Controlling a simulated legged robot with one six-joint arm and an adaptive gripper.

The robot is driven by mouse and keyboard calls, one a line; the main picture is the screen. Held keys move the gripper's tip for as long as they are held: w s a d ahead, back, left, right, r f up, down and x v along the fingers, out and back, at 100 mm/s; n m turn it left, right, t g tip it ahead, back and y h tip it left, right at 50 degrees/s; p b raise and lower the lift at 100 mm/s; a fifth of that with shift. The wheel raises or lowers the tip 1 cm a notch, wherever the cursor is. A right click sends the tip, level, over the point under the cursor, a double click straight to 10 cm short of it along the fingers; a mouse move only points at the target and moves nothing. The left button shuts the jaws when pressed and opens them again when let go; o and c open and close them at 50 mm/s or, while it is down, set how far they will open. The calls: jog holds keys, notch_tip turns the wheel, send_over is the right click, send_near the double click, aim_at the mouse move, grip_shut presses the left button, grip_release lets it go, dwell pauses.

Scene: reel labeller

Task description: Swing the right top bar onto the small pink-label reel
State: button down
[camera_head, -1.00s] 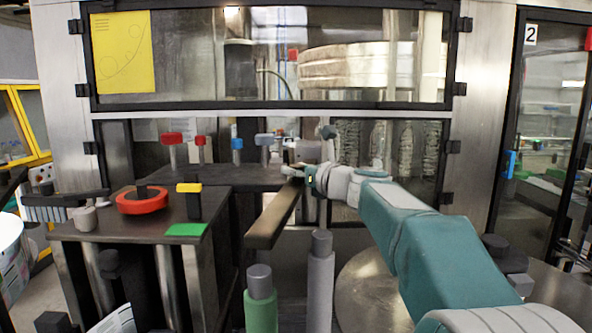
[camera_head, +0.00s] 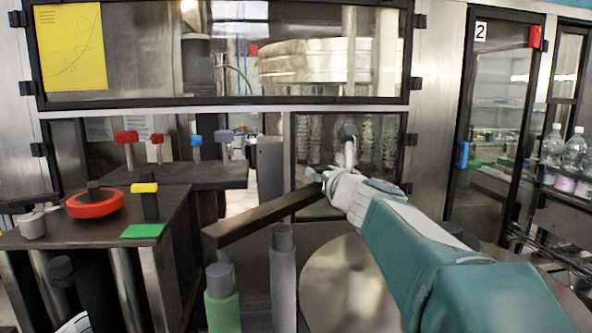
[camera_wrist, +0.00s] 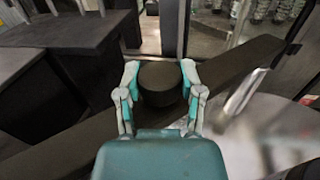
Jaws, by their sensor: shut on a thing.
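The top bar (camera_head: 262,215) is a long dark beam. In the head view it runs from above the two posts, up and right to my gripper (camera_head: 326,180). In the wrist view the bar (camera_wrist: 232,72) crosses the picture diagonally, with a dark round knob (camera_wrist: 161,82) standing on it. My gripper (camera_wrist: 160,85) has a finger on each side of the knob and is shut on it. I cannot make out a small pink-label reel in either view.
A green-sleeved post (camera_head: 221,305) and a grey post (camera_head: 283,275) stand below the bar. A round metal plate (camera_head: 345,290) lies to their right. A dark table (camera_head: 75,235) with a red ring (camera_head: 95,204) is at left. A glazed machine front (camera_head: 300,150) is behind.

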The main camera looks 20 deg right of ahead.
jog(key=shift+s+d, duration=0.25)
jog(key=shift+s, duration=0.35)
jog(key=shift+s+d, duration=0.3)
jog(key=shift+s, duration=0.35)
jog(key=shift+s+d, duration=0.25)
jog(key=shift+s, duration=0.35)
jog(key=shift+c, duration=1.1)
grip_release()
jog(key=s, duration=0.7)
jog(key=shift+s+a, duration=0.25)
jog(key=shift+a, duration=0.05)
